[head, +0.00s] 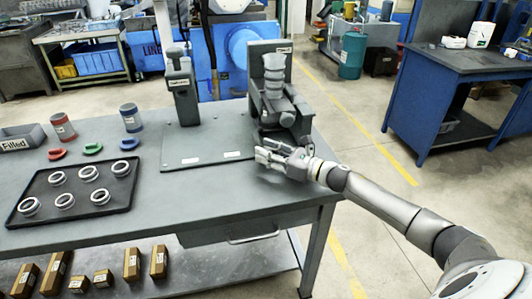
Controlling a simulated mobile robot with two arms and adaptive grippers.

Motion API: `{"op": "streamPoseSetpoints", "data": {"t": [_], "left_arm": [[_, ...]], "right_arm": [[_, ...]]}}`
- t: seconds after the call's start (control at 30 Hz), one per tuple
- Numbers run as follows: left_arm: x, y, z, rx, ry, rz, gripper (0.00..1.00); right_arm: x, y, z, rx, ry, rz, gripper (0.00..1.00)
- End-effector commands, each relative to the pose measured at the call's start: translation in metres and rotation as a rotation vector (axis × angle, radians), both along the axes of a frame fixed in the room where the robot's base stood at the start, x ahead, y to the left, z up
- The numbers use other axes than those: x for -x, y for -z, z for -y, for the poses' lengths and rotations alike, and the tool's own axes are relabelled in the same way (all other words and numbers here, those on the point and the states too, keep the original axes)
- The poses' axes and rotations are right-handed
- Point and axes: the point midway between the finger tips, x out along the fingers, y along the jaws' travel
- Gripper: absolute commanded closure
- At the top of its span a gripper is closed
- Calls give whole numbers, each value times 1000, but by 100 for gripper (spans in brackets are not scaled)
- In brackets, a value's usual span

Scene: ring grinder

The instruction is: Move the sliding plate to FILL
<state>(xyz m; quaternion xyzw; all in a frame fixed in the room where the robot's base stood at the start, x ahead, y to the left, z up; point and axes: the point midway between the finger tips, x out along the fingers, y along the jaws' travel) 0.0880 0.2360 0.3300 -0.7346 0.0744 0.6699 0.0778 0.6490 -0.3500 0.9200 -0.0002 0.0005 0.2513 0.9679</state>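A dark grey machine (272,72) with a stacked, funnel-like grey body stands at the right end of the grey workbench. Its lower part (284,118) reaches toward the bench's front right corner. I cannot tell which piece there is the sliding plate, and no FILL label is readable. My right gripper (262,152) is just in front of the machine's base, low over the bench, with its fingers pointing left. Whether it touches the machine or holds anything is unclear. My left gripper is out of view.
A flat base plate (206,160) with small white labels carries an upright post device (182,92). A black tray (75,192) of several rings lies at left. Red and blue-grey containers (62,126) and coloured rings stand behind it. The front middle of the bench is clear.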

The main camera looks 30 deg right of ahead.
Motion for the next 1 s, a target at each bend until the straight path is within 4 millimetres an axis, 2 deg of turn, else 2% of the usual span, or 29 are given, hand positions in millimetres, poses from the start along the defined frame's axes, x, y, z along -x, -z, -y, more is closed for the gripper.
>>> {"op": "streamPoseSetpoints", "data": {"t": [0.03,0.13,0.57,1.0], "left_arm": [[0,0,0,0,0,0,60],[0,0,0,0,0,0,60],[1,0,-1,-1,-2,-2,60],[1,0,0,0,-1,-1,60]], "right_arm": [[-1,1,3,3,7,-2,62],[-1,0,3,2,7,-2,49],[4,1,4,1,4,-2,49],[53,2,31,2,6,-5,49]]}}
